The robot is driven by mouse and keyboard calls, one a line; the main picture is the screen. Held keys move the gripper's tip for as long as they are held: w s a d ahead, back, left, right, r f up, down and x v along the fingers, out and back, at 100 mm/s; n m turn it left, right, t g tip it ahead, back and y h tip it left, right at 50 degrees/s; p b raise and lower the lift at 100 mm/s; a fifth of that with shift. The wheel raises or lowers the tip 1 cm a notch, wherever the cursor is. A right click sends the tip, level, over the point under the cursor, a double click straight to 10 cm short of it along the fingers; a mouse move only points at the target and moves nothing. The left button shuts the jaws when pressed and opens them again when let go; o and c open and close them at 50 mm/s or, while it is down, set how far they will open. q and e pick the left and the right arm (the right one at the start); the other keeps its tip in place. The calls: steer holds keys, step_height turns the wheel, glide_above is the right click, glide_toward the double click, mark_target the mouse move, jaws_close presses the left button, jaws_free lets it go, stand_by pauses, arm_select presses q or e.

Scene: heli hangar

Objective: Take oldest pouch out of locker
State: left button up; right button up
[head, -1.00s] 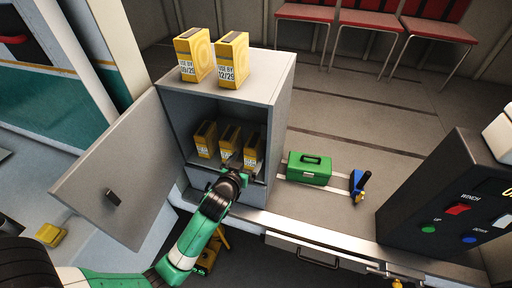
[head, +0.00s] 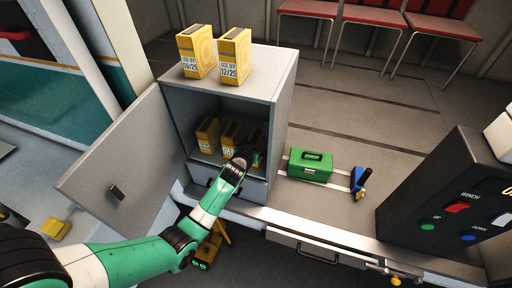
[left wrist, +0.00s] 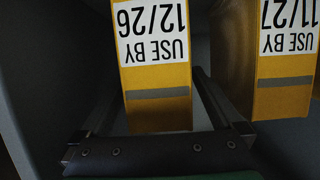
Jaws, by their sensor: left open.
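The open grey locker (head: 282,105) holds three yellow pouches in a row: a left one (head: 207,137), a middle one (head: 230,137) and a right one (head: 254,137). My left gripper (head: 252,156) is inside the locker at the right pouch, partly covering it. In the left wrist view, the pouch reading USE BY 12/26 (left wrist: 157,80) stands between the open fingers (left wrist: 152,112); its label shows upside down. The neighbouring pouch reads 11/27 (left wrist: 285,70), outside the fingers. The left pouch's date is too small to read. My right gripper is not in view.
The locker door (head: 118,170) stands open to the left. Two yellow pouches, 08/29 (head: 197,53) and 12/29 (head: 233,58), stand on the locker top. A green toolbox (head: 310,166) is right of the locker. A winch control box (head: 450,200) stands further right.

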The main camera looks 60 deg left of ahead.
arm_select(q)
steer(key=shift+c, duration=0.2)
jaws_close()
steer(key=shift+r, duration=0.1)
stand_by(0.4)
